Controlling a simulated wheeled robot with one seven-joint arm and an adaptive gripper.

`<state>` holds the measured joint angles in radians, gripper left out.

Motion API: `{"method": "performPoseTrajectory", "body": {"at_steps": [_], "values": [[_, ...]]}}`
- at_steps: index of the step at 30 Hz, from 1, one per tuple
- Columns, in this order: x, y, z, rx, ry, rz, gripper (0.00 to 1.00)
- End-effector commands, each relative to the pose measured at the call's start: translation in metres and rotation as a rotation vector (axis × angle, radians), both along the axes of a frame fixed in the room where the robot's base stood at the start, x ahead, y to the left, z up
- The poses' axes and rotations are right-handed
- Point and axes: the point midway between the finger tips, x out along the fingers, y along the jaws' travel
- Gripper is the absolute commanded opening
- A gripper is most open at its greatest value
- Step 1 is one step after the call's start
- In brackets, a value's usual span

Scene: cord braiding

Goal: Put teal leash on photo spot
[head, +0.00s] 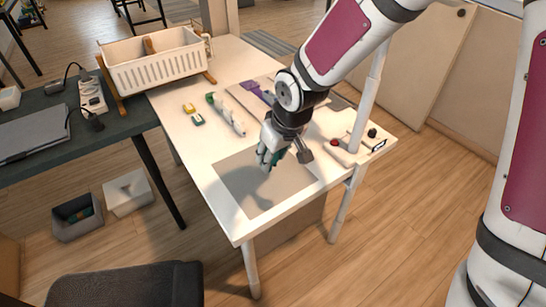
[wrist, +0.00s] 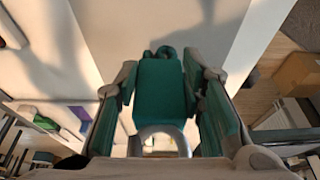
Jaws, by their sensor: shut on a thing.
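My gripper (head: 270,160) is over the white table, above the far part of the grey rectangle, which looks like the photo spot (head: 258,195). In the wrist view my gripper is shut on the teal leash (wrist: 160,88), a bundle with a dark loop at its far end, between the two fingers. In the head view only a little teal shows at the fingertips. I cannot tell whether the leash touches the grey surface. The visible part of the grey rectangle is bare.
A purple bundle (head: 254,90) lies on a pale board behind my arm. A white and green cord (head: 228,113) and small yellow (head: 189,108) and green (head: 197,119) items lie farther back. A white slatted basket (head: 155,67) stands at the far left. A red-buttoned device (head: 335,143) is at right.

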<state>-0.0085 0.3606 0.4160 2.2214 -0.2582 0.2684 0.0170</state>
Motion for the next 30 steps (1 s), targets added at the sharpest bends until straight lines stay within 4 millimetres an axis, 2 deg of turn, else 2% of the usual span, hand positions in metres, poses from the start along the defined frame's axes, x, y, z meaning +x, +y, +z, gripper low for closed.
{"method": "performPoseTrajectory", "body": {"at_steps": [9, 21, 22, 24, 30], "values": [[0.001, 0.0, -0.034, -0.001, 0.002, 0.001, 0.09], [0.001, 0.0, -0.039, 0.0, 0.0, 0.0, 0.09], [0.0, 0.0, -0.038, 0.0, 0.0, 0.0, 0.43], [0.0, 0.0, -0.038, 0.0, 0.0, 0.0, 0.56], [0.0, 0.0, -0.038, 0.0, 0.0, 0.0, 0.56]]}}
